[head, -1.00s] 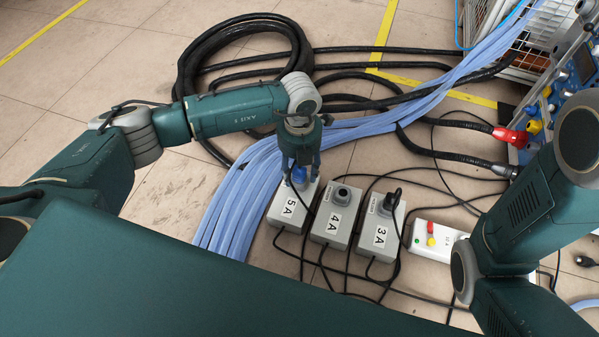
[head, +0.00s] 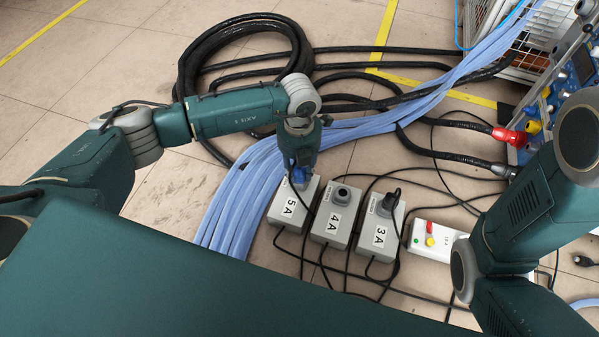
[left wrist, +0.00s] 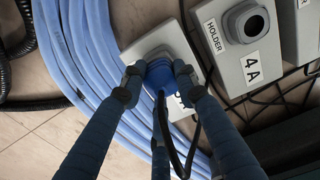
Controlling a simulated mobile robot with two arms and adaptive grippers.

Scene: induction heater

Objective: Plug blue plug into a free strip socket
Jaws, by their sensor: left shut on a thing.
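My left gripper (head: 299,178) is shut on the blue plug (left wrist: 158,74) at the grey holder box marked 5A (head: 290,208). I cannot tell whether the plug is fully seated there. The white socket strip (head: 421,248) lies on the floor to the right, with a red and a yellow item on it. My right gripper is not in view.
Grey boxes 4A (head: 335,222) and 3A (head: 380,232) stand beside 5A; a black plug sits in 3A. Thin black cables cross the floor around them. A light-blue hose bundle (head: 243,196) runs behind the boxes. Floor at the left is clear.

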